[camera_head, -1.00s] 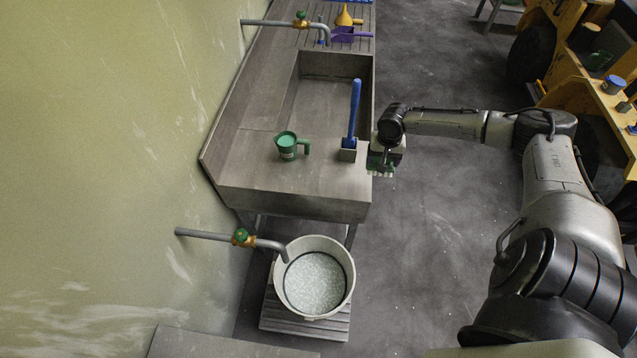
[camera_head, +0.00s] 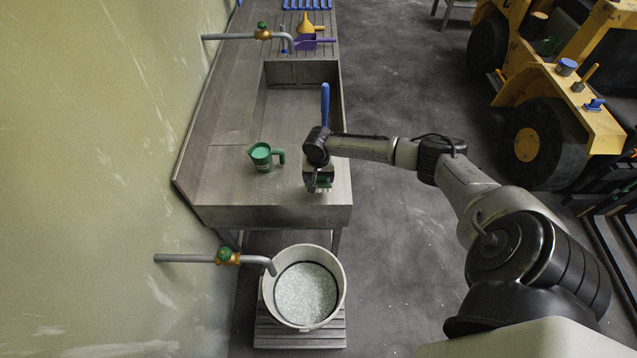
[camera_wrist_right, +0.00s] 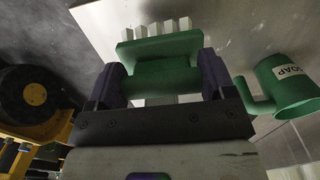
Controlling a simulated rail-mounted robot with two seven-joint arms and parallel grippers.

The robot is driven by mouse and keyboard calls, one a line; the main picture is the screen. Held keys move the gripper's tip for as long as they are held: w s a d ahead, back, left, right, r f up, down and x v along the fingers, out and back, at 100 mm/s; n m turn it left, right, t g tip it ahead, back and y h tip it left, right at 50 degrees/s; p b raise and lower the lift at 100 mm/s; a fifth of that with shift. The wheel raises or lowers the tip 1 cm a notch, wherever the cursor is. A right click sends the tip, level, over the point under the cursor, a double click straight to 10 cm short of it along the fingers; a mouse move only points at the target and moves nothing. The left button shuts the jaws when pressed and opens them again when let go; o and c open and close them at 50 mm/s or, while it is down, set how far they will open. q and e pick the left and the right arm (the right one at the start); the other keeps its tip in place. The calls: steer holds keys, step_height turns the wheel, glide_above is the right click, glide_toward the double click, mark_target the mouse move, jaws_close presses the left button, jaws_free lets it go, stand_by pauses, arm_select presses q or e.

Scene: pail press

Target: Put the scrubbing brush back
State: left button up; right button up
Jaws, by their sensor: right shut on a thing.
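My right gripper (camera_head: 318,184) is shut on the green scrubbing brush (camera_head: 322,183) above the near right end of the sink counter (camera_head: 225,180). In the right wrist view, the brush (camera_wrist_right: 160,62) lies across between the dark purple fingers of the gripper (camera_wrist_right: 160,80), with its whitish bristles pointing away from the gripper. Whether the brush touches the counter I cannot tell. My left gripper is not in view.
A green soap mug (camera_head: 262,157) stands left of my gripper; it also shows in the right wrist view (camera_wrist_right: 290,88). The white pail (camera_head: 337,290) stands below a tap (camera_head: 228,257).

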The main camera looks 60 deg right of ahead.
mark_target(318, 181)
steer(key=shift+f, duration=1.9)
steer(key=o, duration=0.8)
step_height(318, 181, up, 11)
steer(key=shift+r+p, duration=0.2)
steer(key=shift+p, duration=0.3)
steer(key=s+a+f+n, duration=0.3)
steer(key=a, duration=0.4)
steer(key=s+a+f+n+y, duration=0.1)
steer(key=s+a+f+n, duration=0.15)
steer(key=a, duration=0.45)
steer(key=s+a+f+n, duration=0.2)
steer(key=s+a+n, duration=0.1)
steer(key=a, duration=0.4)
steer(key=s+a+r+n+t, duration=0.1)
steer(key=s+a+n+t, duration=0.1)
steer(key=s+a+n, duration=0.35)
steer(key=s+a+r+t, duration=0.1)
steer(key=s+a+r, duration=0.2)
steer(key=s+r, duration=0.3)
steer(key=s, duration=0.3)
steer(key=shift+a+t+h, duration=0.2)
steer(key=shift+t+h, duration=0.1)
steer(key=shift+h, duration=0.1)
